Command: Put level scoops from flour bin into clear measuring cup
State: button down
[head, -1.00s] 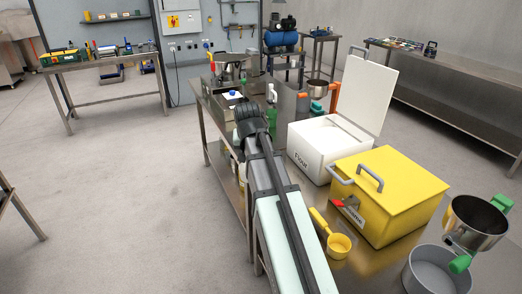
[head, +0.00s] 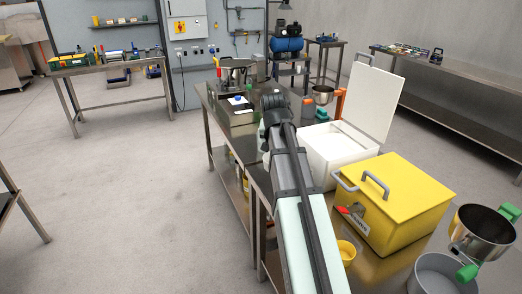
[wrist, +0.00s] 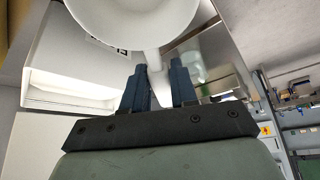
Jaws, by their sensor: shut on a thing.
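In the wrist view my gripper (wrist: 158,68) is shut on the pale handle of a white scoop (wrist: 135,18). The scoop's round bowl is beyond the fingertips at the top; its contents cannot be told. The white flour bin (head: 322,168) stands on the steel table with its lid (head: 371,100) raised and pale flour (head: 338,139) inside. A white bin (wrist: 75,55) also shows in the wrist view, left of the fingers. In the head view my arm covers the bin's left edge and hides the gripper and scoop. I cannot make out the clear measuring cup.
A closed yellow bin (head: 405,195) stands in front of the flour bin. A yellow scoop (head: 346,252) lies beside it, partly behind my arm. A metal pot (head: 478,232) and a grey round pan (head: 445,275) are at the front right. A steel machine (head: 235,70) stands at the table's far end.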

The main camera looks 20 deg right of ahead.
jog(key=w+d+r+n, duration=0.1)
jog(key=d+r, duration=0.2)
jog(key=d, duration=0.6)
jog(key=w+d+r+n+t+y, duration=0.1)
jog(key=w+d+r+n, duration=0.1)
jog(key=d, duration=0.7)
jog(key=w+d+r+n+y, duration=0.1)
jog(key=d+r, duration=0.3)
jog(key=d, duration=0.5)
jog(key=shift+w+d+r+t, duration=0.3)
jog(key=shift+w+d+t, duration=0.1)
jog(key=shift+w, duration=0.25)
notch_tip(320, 180, down, 19)
dwell(0.3)
dwell(0.4)
dwell(1.1)
notch_tip(320, 180, up, 13)
dwell(2.0)
